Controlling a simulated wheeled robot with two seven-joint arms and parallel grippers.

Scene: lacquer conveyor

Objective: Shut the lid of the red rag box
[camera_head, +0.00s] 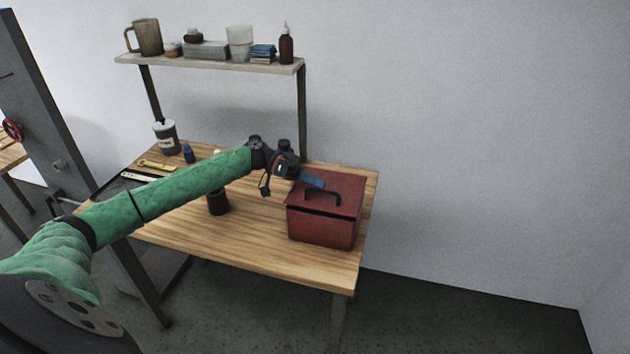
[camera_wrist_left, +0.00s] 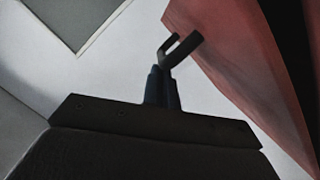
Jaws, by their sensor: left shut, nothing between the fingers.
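The red rag box (camera_head: 322,228) stands at the right end of the wooden table. Its lid (camera_head: 345,190) lies low over the body, with a dark band under its front edge; I cannot tell if it is fully seated. A dark handle (camera_head: 322,195) is on the lid. My left gripper (camera_head: 314,182) is shut and empty, its blue fingertips over the lid's back left part; contact is unclear. In the left wrist view, the shut fingers (camera_wrist_left: 161,86) point towards a dark bracket, and red box surface (camera_wrist_left: 235,50) fills the upper right. My right gripper is out of view.
Behind my arm are a lidded jar (camera_head: 165,136) and a small blue bottle (camera_head: 188,153). A dark cup (camera_head: 218,202) stands in front of it. The table front is clear.

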